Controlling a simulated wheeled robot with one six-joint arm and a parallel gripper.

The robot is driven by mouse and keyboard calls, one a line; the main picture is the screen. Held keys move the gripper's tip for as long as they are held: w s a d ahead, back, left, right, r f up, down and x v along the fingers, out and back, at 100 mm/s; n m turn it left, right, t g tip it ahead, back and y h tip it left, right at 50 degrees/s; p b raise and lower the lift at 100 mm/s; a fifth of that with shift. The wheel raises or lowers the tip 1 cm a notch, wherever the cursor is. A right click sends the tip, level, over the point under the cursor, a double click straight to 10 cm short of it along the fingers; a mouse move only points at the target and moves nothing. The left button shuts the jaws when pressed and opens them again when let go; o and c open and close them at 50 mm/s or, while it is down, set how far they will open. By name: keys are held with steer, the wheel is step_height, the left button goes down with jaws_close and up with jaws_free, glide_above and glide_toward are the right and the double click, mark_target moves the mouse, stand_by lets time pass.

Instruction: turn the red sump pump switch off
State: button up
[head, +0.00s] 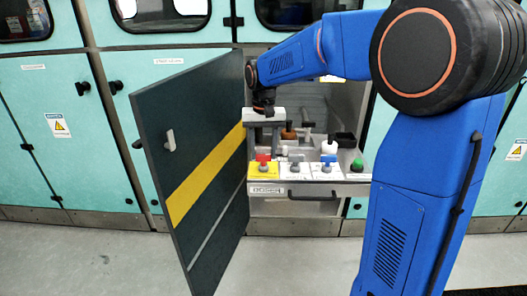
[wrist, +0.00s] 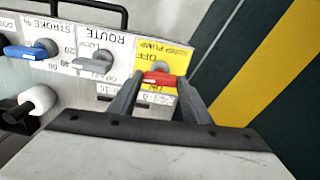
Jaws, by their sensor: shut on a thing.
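The red sump pump switch (head: 263,158) sits on a yellow plate at the left end of the panel in the head view. In the wrist view its red handle (wrist: 159,79) lies crosswise on the yellow plate (wrist: 164,56), whose OFF and ON lettering appears upside down. My gripper (head: 263,147) reaches down over the switch from above. In the wrist view its two fingers (wrist: 159,84) stand on either side of the red handle, shut on it. The fingertips cover the handle's ends, so its exact setting is hard to tell.
Beside it are a grey ROUTE switch (wrist: 92,62), a blue STROKE lever (head: 328,160) and a green knob (head: 357,165). A bar handle (head: 312,196) juts from the drawer front. An open dark door (head: 200,150) with a yellow stripe stands close on the left.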

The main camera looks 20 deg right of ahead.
mark_target(264, 155)
steer(key=shift+m, duration=0.5)
steer(key=o, duration=1)
steer(key=shift+o, duration=0.2)
steer(key=shift+r, duration=0.15)
step_height(264, 155, up, 17)
